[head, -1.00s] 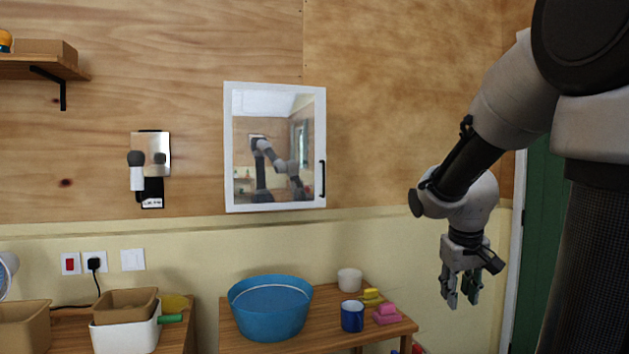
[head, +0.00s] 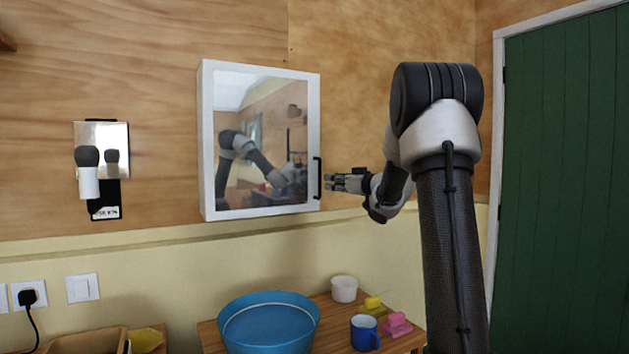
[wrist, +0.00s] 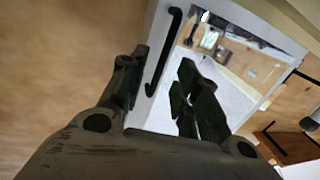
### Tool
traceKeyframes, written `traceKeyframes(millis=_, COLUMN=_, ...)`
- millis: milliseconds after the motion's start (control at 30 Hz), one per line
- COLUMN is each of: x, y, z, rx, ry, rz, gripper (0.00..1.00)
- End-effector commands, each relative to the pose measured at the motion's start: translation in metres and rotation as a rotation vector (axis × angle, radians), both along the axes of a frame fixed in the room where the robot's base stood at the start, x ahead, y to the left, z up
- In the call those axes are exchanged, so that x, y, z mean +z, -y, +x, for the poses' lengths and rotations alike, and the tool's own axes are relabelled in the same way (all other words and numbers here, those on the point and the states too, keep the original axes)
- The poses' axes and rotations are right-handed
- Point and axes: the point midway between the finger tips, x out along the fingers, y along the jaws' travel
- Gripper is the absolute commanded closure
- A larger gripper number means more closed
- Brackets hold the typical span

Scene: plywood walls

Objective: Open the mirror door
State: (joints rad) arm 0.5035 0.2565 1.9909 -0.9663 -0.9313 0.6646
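The white mirror cabinet (head: 207,150) hangs on the plywood wall, and its mirror door (head: 262,140) looks shut. A black vertical bar handle (head: 318,178) sits on the door's right edge. My gripper (head: 328,181) points left just right of the handle in the head view. In the wrist view my gripper (wrist: 160,90) has its two dark fingers spread with nothing held between them. The handle (wrist: 163,55) shows there beyond and between the fingertips, nearer the left finger. The white door frame (wrist: 150,115) lies behind it. I cannot tell whether a finger touches the handle.
A wooden table below holds a blue basin (head: 268,325), a white cup (head: 344,289), a blue mug (head: 364,333) and pink and yellow blocks (head: 397,324). A lamp on a plate (head: 88,175) is left of the cabinet. A green door (head: 560,170) stands right.

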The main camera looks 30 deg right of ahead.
Motion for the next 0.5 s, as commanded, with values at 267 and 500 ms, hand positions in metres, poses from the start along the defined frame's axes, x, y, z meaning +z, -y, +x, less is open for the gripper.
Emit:
traceKeyframes(millis=267, x=0.004, y=-0.012, z=0.028, rx=0.018, ry=0.01, rz=0.038, gripper=0.68)
traceKeyframes(millis=500, x=0.004, y=-0.019, z=0.064, rx=0.015, ry=0.01, rz=0.037, gripper=0.68)
